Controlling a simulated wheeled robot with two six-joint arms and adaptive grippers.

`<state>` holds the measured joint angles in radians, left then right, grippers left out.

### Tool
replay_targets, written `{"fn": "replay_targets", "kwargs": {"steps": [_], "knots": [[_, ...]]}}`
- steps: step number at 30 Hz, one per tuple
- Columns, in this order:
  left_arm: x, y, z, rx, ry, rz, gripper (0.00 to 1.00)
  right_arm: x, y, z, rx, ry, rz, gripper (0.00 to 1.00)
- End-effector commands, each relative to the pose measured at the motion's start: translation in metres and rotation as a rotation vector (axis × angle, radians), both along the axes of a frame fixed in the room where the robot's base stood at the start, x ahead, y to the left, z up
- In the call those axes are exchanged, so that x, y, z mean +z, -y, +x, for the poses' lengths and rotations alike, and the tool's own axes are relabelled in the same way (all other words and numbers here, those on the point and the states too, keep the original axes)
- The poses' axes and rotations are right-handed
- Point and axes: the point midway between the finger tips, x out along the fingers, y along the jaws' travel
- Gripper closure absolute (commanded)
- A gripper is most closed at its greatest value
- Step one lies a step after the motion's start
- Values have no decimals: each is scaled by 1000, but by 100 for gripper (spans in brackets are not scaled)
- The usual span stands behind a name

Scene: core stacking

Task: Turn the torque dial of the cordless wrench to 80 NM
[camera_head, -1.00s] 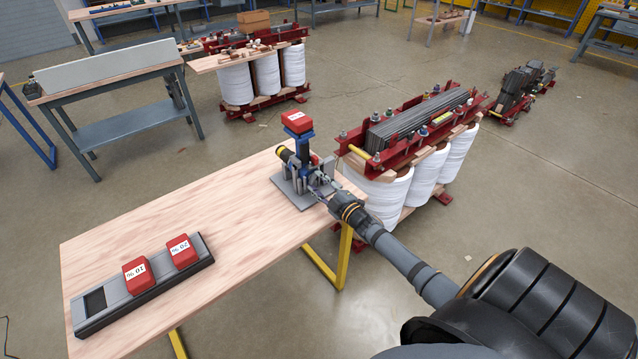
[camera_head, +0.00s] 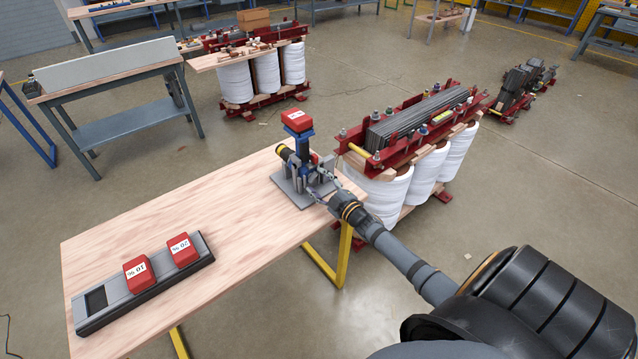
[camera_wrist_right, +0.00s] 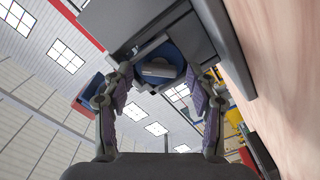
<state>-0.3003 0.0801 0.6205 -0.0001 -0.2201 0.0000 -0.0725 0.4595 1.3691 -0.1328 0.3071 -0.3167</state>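The cordless wrench (camera_head: 303,153) stands upright in a grey stand (camera_head: 290,190) at the far right end of the wooden table, with a red battery (camera_head: 297,121) on top. My right gripper (camera_head: 321,187) is beside the wrench's lower right side, its fingers spread. In the right wrist view, the open fingers (camera_wrist_right: 158,84) stand on either side of a round dark-blue part with a grey centre (camera_wrist_right: 157,70), which looks like the dial. Contact cannot be told, and no dial number is readable. My left gripper is not in view.
Two red batteries, marked 10 % (camera_head: 138,272) and 20 % (camera_head: 182,249), sit in a grey tray (camera_head: 207,257) on the wooden table (camera_head: 215,205). Its middle is clear. A transformer core (camera_head: 410,130) with white coils stands close behind my right arm.

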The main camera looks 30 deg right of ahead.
Motion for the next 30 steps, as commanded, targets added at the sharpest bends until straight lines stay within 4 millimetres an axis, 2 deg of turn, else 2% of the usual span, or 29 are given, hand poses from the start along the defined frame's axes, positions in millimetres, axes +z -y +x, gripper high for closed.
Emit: {"fn": "replay_targets", "kwargs": {"steps": [11, 14, 24, 30], "knots": [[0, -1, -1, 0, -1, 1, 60, 0, 1, -5, 1, 1, -1, 38], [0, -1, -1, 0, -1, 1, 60, -1, 2, -21, 2, -2, -2, 38], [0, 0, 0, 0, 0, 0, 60, -1, 7, -93, 5, -4, -2, 38], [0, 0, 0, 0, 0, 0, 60, 0, 9, -116, 3, 0, -2, 38]]}}
